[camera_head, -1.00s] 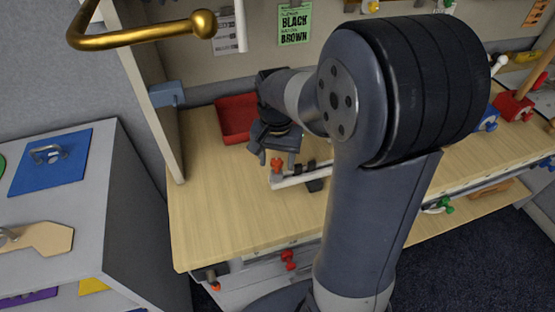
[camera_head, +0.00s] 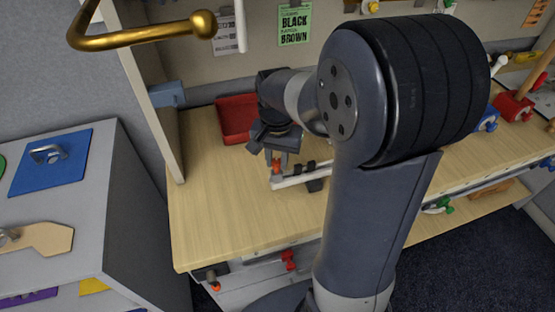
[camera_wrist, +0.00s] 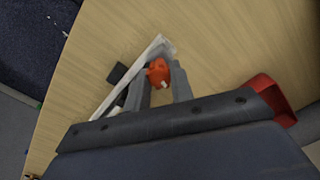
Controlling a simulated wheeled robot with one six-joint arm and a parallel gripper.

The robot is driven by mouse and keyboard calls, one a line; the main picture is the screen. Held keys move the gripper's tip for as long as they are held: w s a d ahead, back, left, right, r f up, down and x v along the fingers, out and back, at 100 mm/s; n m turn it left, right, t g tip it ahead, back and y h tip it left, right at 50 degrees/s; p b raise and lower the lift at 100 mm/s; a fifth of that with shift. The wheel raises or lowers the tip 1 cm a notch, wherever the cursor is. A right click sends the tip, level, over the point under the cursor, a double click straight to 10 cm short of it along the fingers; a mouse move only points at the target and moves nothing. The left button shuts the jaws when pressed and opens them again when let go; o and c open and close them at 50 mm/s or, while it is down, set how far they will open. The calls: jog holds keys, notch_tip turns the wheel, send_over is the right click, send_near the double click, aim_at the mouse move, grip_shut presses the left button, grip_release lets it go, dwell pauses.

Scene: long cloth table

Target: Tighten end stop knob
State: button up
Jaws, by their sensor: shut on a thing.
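The end stop knob is orange-red with a small white mark, and sits at one end of a pale rail (camera_wrist: 112,98) on the wooden table. In the wrist view the knob (camera_wrist: 158,73) is between the two fingers of my gripper (camera_wrist: 160,80). My gripper is shut on it. In the head view my gripper (camera_head: 275,160) points down over the knob (camera_head: 276,167), which is partly covered by the fingers. A dark block (camera_head: 315,184) is beside the rail; it also shows in the wrist view (camera_wrist: 117,73).
A red bin (camera_head: 236,118) stands behind my gripper, and its edge shows close to my gripper in the wrist view (camera_wrist: 272,95). An upright panel (camera_head: 150,95) bounds the table on the left. The wooden tabletop (camera_head: 225,215) in front is clear.

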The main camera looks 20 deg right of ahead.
aim_at(277, 161)
jog(key=m, duration=0.5)
jog(key=shift+p, duration=0.35)
jog(key=m, duration=0.4)
jog(key=shift+m, duration=0.3)
jog(key=m+p, duration=0.1)
jog(key=m, duration=0.8)
jog(key=shift+m, duration=0.4)
jog(key=o, duration=1.7)
jog(key=shift+r+p, duration=0.15)
jog(key=shift+p, duration=0.15)
notch_tip(277, 161, up, 8)
jog(key=p, duration=0.6)
